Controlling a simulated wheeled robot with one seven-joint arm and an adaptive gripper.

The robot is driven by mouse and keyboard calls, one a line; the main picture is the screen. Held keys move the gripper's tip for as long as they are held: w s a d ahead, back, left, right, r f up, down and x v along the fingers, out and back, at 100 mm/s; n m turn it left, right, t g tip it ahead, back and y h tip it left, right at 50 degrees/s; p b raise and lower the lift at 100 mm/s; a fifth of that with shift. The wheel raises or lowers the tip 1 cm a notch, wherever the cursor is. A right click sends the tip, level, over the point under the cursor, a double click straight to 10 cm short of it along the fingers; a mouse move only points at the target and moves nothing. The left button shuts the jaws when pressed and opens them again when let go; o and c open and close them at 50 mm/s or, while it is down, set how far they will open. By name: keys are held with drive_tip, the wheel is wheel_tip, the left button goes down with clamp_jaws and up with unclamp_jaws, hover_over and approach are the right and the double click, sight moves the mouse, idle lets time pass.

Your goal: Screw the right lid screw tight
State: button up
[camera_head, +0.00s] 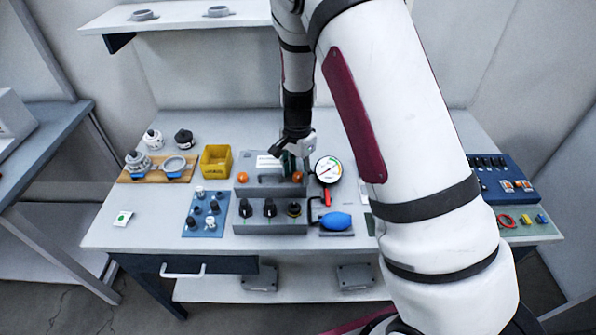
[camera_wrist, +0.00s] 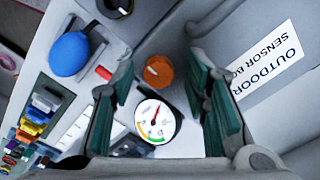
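The grey sensor box (camera_head: 268,190) stands at the middle of the bench with a lid handle on top. Its left lid screw (camera_head: 242,177) and right lid screw (camera_head: 298,177) are orange knobs. In the wrist view, the right lid screw (camera_wrist: 158,71) shows between the finger pads, and the lid label (camera_wrist: 265,62) lies to the right. My gripper (camera_head: 295,163) is over the right end of the lid, pointing down. Its fingers (camera_wrist: 162,82) are apart with teal pads, one on each side of the screw. Whether either pad touches the screw cannot be told.
A round pressure gauge (camera_head: 328,170) stands close to the right of the box, and a blue bulb (camera_head: 336,221) lies in front of it. A panel with black knobs (camera_head: 270,212) is in front. A yellow bin (camera_head: 216,159) stands left. Bare bench shows at front left.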

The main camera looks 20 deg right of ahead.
sight(298, 176)
drive_tip(key=shift+r, duration=0.1)
wheel_tip(298, 176, up, 12)
idle(0.6)
idle(0.4)
drive_tip(key=s+r+n+t+y, duration=0.1)
drive_tip(key=s+r+n+t, duration=0.35)
drive_tip(key=s+r, duration=0.95)
drive_tip(key=s+r+n+h, duration=0.1)
drive_tip(key=s+r+n, duration=0.3)
drive_tip(key=s+n, duration=0.4)
drive_tip(key=shift+s+d+r+t, duration=0.2)
drive_tip(key=shift+s+t, duration=0.25)
drive_tip(key=shift+s, duration=2.3)
